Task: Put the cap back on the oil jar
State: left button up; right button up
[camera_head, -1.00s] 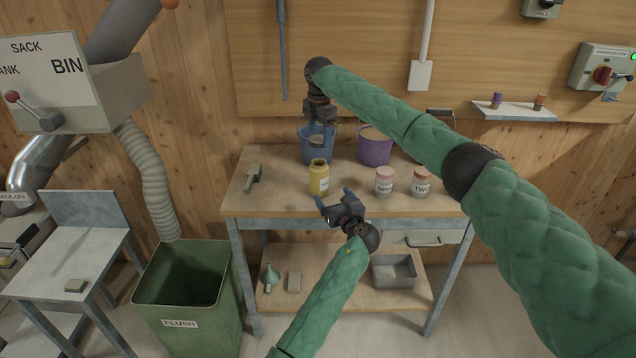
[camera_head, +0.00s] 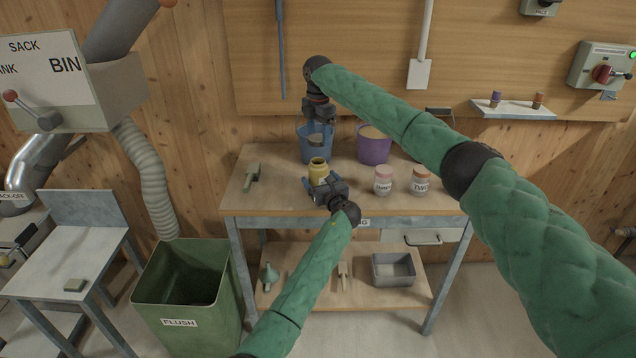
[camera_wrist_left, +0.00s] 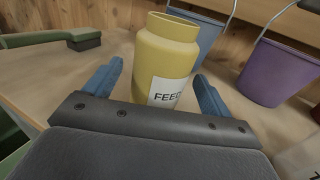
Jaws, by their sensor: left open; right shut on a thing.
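A yellow jar (camera_head: 318,172) with an open mouth and no cap on it stands upright at the bench's front. It also shows in the left wrist view (camera_wrist_left: 166,60), its label beginning "FEE". My left gripper (camera_head: 313,184) is open, with its blue fingers on both sides of the jar's lower body. In the left wrist view gaps show between the fingers and the jar. My right gripper (camera_head: 319,133) points down over the blue bucket (camera_head: 309,152), behind the jar. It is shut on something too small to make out. I cannot pick out the jar's cap.
A purple bucket (camera_head: 374,146) stands right of the blue one. A green brush (camera_head: 252,177) lies at the bench's left. A green bin (camera_head: 188,290) stands front left.

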pick_arm(q)
jog(key=shift+x, duration=1.2)
jog(key=c, duration=1.5)
jog(key=shift+o, duration=0.2)
pick_arm(e)
send_over(319, 161)
jog(key=shift+w+f, duration=0.15)
jog(key=shift+f, duration=2.3)
jog(key=shift+f, duration=0.1)
jog(key=shift+f, duration=0.75)
jog(key=shift+f, duration=0.55)
